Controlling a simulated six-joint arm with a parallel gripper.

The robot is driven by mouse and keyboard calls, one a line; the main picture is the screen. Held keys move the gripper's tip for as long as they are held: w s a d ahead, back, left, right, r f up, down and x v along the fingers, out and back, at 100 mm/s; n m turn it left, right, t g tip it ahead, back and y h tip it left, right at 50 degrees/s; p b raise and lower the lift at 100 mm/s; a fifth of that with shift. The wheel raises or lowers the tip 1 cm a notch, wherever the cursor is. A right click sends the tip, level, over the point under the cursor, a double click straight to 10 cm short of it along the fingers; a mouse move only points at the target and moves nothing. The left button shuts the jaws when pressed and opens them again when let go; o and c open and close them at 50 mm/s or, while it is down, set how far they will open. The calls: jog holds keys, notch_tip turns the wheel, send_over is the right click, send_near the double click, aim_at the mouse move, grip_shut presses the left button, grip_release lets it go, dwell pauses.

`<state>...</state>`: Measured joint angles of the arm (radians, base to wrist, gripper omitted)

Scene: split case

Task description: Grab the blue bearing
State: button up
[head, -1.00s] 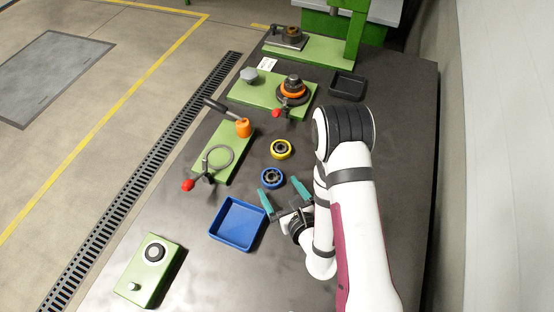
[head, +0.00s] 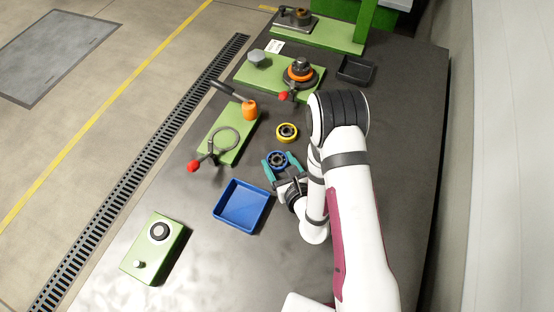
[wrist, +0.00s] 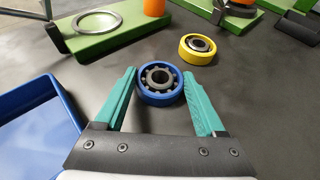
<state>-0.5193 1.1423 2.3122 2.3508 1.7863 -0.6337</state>
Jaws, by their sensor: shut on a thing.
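The blue bearing (head: 277,158) is a round ring with a dark hub, lying flat on the dark table between the teal fingers of my gripper (head: 282,163). In the wrist view the blue bearing (wrist: 160,84) sits at the fingertips, with one finger of my gripper (wrist: 162,92) on each side. The gripper is shut on the bearing's outer rim. I cannot tell any gap between bearing and table.
A yellow bearing (head: 287,132) lies just beyond the blue one. A blue tray (head: 262,222) stands to the left. Green fixtures (head: 232,135) with a clamp and an orange part stand at the left and back. A green control box (head: 176,262) stands at the front left.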

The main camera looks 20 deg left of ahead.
jog(key=shift+c, duration=0.8)
